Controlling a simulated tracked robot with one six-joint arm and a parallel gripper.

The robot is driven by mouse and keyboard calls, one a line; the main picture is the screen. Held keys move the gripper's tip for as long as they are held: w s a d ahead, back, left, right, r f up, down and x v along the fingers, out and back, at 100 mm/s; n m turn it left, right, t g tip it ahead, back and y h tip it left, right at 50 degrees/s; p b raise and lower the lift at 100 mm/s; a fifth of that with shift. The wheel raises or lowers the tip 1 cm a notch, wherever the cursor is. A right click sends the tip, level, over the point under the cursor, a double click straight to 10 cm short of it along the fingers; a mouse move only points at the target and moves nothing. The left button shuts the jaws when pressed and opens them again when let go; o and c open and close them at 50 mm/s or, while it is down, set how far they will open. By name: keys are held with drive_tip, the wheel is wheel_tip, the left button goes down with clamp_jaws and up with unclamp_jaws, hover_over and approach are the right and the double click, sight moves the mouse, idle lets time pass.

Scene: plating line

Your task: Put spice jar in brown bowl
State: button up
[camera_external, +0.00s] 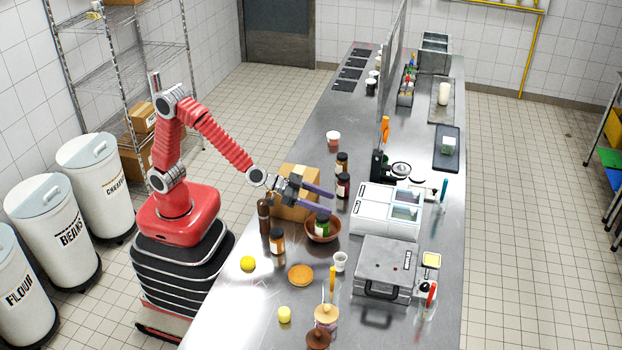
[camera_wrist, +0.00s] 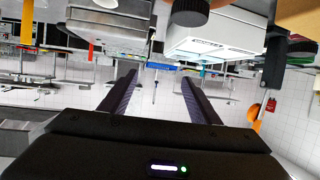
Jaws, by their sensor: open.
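The brown bowl (camera_external: 309,236) stands on the steel counter. A small jar with a green label and a dark lid (camera_external: 322,224) stands in it. My gripper (camera_external: 330,201) is open and empty, just above the bowl and jar, with its fingers pointing right. In the wrist view my open gripper (camera_wrist: 162,84) has nothing between its fingers. Other spice-type jars are a white-labelled jar (camera_external: 277,241) left of the bowl and two dark-lidded jars, one farther back (camera_external: 342,164) and one nearer (camera_external: 343,186). I cannot tell which jar the task means.
A cardboard box (camera_external: 292,206) and a dark bottle (camera_external: 265,216) stand behind and left of the bowl. A white cup (camera_external: 340,261), a bun (camera_external: 301,275) and a lemon (camera_external: 248,263) lie nearer the front. A white machine (camera_external: 385,212) and a grey press (camera_external: 386,262) stand to the right.

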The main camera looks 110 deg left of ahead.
drive_tip(key=s+d+r+m+g+h, duration=0.1)
drive_tip(key=s+r+m+g+h, duration=0.2)
drive_tip(key=s, duration=1.4)
drive_tip(key=s+a+f+g, duration=0.1)
drive_tip(key=s+a, duration=0.1)
drive_tip(key=s, duration=0.6)
drive_tip(key=s+a+f+n+g, duration=0.1)
drive_tip(key=s+a+f+g, duration=0.1)
drive_tip(key=s, duration=0.6)
drive_tip(key=s+a+f+g+y, duration=0.1)
drive_tip(key=s+a+g, duration=0.1)
drive_tip(key=s, duration=0.6)
drive_tip(key=shift+s+a+f, duration=0.3)
drive_tip(key=shift+a, duration=0.4)
